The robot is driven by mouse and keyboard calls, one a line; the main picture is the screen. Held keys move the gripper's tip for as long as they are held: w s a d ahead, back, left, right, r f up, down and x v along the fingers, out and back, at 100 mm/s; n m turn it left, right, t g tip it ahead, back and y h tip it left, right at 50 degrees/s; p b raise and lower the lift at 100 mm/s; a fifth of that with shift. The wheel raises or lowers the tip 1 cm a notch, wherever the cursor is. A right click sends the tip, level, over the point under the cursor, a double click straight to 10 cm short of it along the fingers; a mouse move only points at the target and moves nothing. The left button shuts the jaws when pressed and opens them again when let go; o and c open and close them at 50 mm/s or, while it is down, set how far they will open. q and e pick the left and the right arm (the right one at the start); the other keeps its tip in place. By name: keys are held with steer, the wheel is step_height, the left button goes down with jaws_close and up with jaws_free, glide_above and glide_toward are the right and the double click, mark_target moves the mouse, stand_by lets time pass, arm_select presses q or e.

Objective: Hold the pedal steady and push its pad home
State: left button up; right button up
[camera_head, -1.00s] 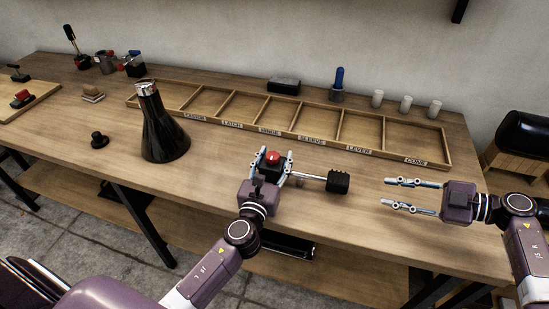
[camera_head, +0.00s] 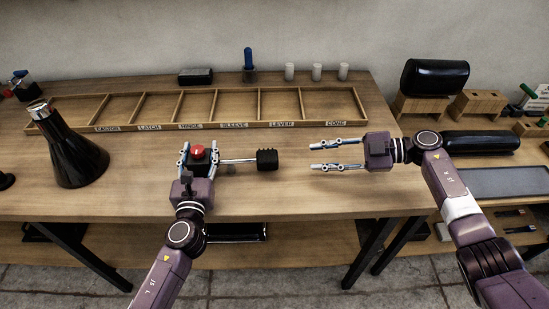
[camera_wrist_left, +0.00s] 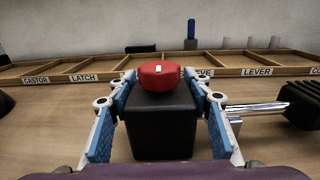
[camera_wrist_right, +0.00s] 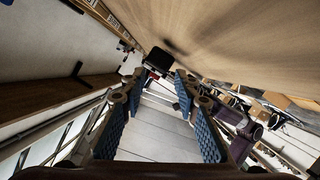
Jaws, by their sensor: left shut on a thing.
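The pedal has a black block with a red cap (camera_head: 198,152), a metal rod (camera_head: 238,161) running to the right, and a black ribbed pad (camera_head: 267,159) at the rod's end. My left gripper (camera_head: 199,158) is shut on the block, with a finger on each side; the left wrist view shows the black block (camera_wrist_left: 160,122) between the blue finger pads. My right gripper (camera_head: 312,156) is open and empty, to the right of the pad and pointing at it, with a gap between. In the right wrist view the dark pad (camera_wrist_right: 158,60) shows beyond the open fingers. Whether the pad is fully seated I cannot tell.
A labelled wooden tray (camera_head: 350,119) with empty compartments lies behind the pedal. A black cone-shaped bottle (camera_head: 75,155) stands at left. White cups (camera_head: 317,72) and a blue-handled tool (camera_head: 248,62) stand at the back. The table in front of the tray is mostly clear.

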mark_target(275, 154)
steer(key=o, duration=0.4)
steer(key=shift+a+r, duration=0.1)
steer(key=shift+r, duration=0.05)
steer(key=o, duration=0.3)
steer(key=a+r+m+h, duration=0.1)
steer(key=w+a+r+g+h, duration=0.1)
steer(key=r+h, duration=0.1)
steer(key=a+r+m+g+h, duration=0.1)
steer(key=a+r, duration=0.1)
steer(key=shift+w+m, duration=0.25)
steer(key=shift+m, duration=0.05)
steer(key=shift+m+h, duration=0.6)
steer(key=shift+h, duration=0.3)
steer(key=x, duration=1.1)
steer(key=shift+a+r, duration=0.2)
steer(key=shift+c, duration=0.5)
steer(key=shift+w, duration=0.1)
jaws_close()
